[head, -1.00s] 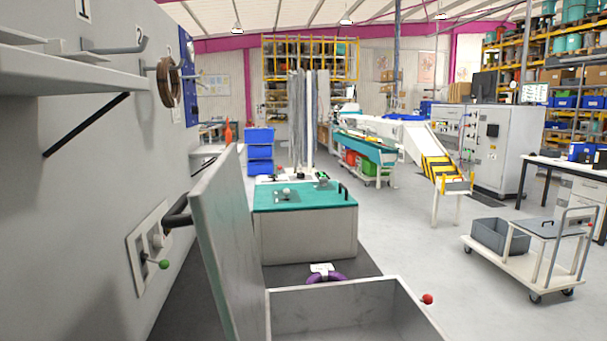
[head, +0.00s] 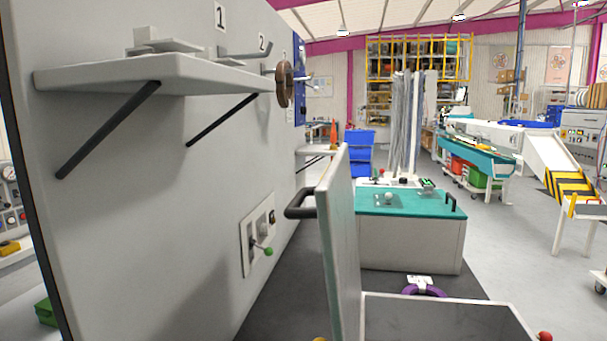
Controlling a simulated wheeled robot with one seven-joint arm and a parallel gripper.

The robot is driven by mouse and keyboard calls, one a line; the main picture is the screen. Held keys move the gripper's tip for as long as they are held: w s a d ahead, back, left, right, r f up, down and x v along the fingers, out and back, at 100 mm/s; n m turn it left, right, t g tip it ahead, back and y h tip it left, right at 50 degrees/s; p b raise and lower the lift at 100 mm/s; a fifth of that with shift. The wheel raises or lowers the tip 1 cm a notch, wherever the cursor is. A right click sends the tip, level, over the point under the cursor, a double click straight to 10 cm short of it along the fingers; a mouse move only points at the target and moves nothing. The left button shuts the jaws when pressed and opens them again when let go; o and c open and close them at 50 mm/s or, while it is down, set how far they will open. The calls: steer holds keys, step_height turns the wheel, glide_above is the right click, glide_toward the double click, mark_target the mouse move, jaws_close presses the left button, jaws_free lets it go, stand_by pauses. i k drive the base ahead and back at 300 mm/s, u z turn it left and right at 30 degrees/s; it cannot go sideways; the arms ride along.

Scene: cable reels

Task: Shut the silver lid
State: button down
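The silver lid (head: 339,245) stands open, almost upright, in the middle of the head view. I see it nearly edge-on. A black handle (head: 302,203) sticks out from its left face, toward the wall panel. The grey box (head: 445,318) lies to the right of the lid's lower end, with its pale rim showing and its top uncovered. The picture's bottom edge cuts off the lower parts of lid and box. My gripper is not in view.
Grey floor at right is open.

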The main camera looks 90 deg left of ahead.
mark_target(335, 210)
steer(key=u, duration=0.05)
steer(key=k, duration=1)
steer(key=u, duration=2.5)
